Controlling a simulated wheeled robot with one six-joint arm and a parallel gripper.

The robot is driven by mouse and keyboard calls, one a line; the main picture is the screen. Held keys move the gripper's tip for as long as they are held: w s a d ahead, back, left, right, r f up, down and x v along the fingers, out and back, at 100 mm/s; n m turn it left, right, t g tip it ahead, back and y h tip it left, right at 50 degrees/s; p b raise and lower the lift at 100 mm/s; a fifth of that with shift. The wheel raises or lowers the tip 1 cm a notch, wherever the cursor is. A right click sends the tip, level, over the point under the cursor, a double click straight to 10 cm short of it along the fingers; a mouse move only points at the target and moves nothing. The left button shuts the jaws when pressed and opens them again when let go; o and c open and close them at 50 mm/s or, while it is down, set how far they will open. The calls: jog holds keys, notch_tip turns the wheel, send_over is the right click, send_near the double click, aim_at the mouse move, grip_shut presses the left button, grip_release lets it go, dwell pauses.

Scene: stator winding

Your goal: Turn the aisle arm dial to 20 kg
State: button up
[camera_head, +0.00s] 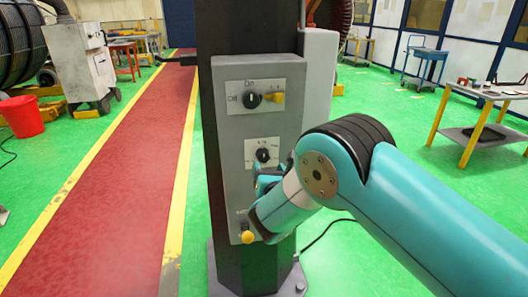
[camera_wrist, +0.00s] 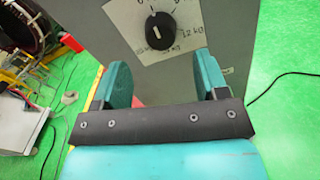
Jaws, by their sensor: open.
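A grey control box (camera_head: 290,70) is fixed to a dark column. Its middle white plate carries a round black dial (camera_head: 263,155) with a pale pointer line; the scale marks are too small to read. In the wrist view the dial (camera_wrist: 160,31) is seen at a tilt, just beyond my fingertips, with its pointer line near the knob's left side. My gripper (camera_wrist: 164,72) is open, its two teal fingers apart with nothing between them. In the head view my gripper (camera_head: 268,176) is just below the dial and partly hides the plate's lower part.
Above the dial is an Off/On switch (camera_head: 252,101) with a yellow piece beside it. A yellow knob (camera_head: 247,237) is low on the box. A red bucket (camera_head: 21,116) stands far left, a small table (camera_head: 486,94) at right. A red walkway (camera_head: 110,190) runs left of the column.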

aim_at(264, 158)
jog(key=p+x, duration=0.1)
jog(key=x, duration=0.5)
jog(key=shift+w, duration=0.2)
jog(key=c, duration=0.9)
